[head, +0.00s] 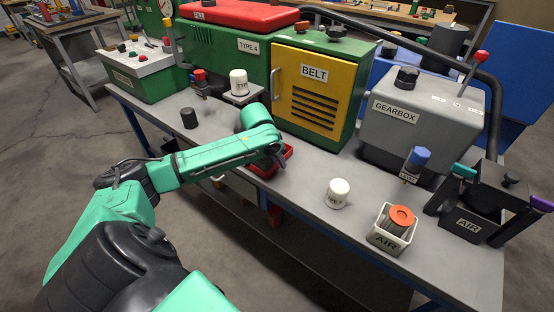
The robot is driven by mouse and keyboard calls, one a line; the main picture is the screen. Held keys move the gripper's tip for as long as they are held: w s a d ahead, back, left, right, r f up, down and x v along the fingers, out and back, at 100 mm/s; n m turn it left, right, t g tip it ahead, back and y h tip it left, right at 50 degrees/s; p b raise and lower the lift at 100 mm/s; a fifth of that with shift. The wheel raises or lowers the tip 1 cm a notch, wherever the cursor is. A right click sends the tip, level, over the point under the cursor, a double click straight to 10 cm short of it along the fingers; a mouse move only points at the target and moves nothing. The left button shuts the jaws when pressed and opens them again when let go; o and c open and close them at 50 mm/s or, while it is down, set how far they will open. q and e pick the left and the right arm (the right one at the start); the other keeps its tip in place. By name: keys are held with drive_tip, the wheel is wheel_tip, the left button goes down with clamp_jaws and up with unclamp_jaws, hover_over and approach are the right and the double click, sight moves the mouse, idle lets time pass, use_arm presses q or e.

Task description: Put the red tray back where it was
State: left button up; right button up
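The red tray (288,152) lies on the grey workbench top in front of the green and yellow BELT cabinet, near the bench's front edge. My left arm reaches in from the left. Its gripper (277,160) is at the tray, and its wrist covers much of the tray's left and middle. The fingers are dark and small here, so I cannot tell whether they are closed on the tray's rim or only above it. I see nothing clearly inside the tray. My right gripper is not in view.
The GEARBOX unit (412,135) and the BELT cabinet (318,85) line the back.

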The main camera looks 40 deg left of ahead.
use_arm(q)
drive_tip(key=v, duration=1.2)
drive_tip(key=shift+r+p, duration=0.2)
drive_tip(key=shift+p, duration=0.15)
